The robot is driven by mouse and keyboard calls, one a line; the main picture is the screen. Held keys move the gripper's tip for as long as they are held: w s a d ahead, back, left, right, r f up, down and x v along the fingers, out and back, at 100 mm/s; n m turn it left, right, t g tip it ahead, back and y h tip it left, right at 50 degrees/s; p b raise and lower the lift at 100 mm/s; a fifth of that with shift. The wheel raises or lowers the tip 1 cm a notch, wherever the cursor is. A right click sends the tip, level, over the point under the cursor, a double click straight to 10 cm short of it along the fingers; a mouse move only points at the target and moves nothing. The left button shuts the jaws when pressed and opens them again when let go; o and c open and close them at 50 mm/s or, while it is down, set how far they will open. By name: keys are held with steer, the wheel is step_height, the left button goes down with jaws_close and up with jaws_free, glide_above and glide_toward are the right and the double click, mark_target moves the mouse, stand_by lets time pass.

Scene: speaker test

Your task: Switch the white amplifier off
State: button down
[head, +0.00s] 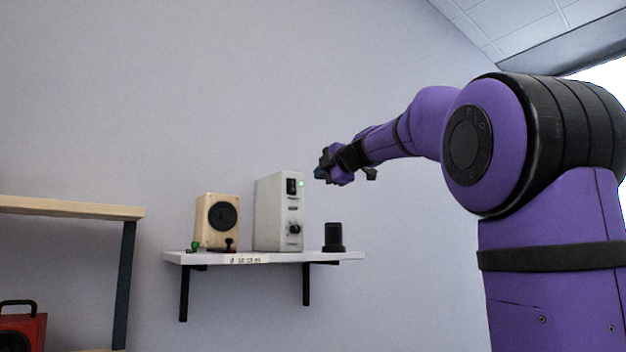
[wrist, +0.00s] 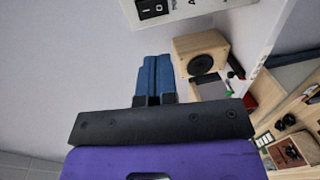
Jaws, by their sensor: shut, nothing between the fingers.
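The white amplifier (head: 267,215) stands upright on a wall shelf. Its front has a black rocker switch (head: 291,186) near the top, a lit green light (head: 301,183) beside it and a black knob (head: 294,229) lower down. In the wrist view, part of the amplifier (wrist: 190,8) shows at the top edge, with the switch (wrist: 152,8) marked I and O; which side is pressed I cannot tell. My gripper (head: 317,173) is in front of the amplifier's upper right, apparently apart from it. Its blue fingers (wrist: 154,62) are shut and empty.
A wooden speaker (head: 217,215) stands left of the amplifier on the white shelf (head: 345,256). A small black object (head: 333,238) stands to its right. A wooden-topped rack (head: 70,207) and a red case (head: 22,332) are at the left. Above the shelf is bare wall.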

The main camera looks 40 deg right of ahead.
mark_target(292, 191)
steer(key=w, duration=0.4)
steer(key=w+f, duration=0.1)
steer(key=w, duration=0.7)
steer(key=shift+w+a+f, duration=0.2)
steer(key=shift+w+f, duration=0.05)
steer(key=shift+f, duration=0.15)
steer(key=shift+w+f, duration=0.1)
steer(key=shift+w, duration=0.1)
steer(key=shift+f, duration=0.1)
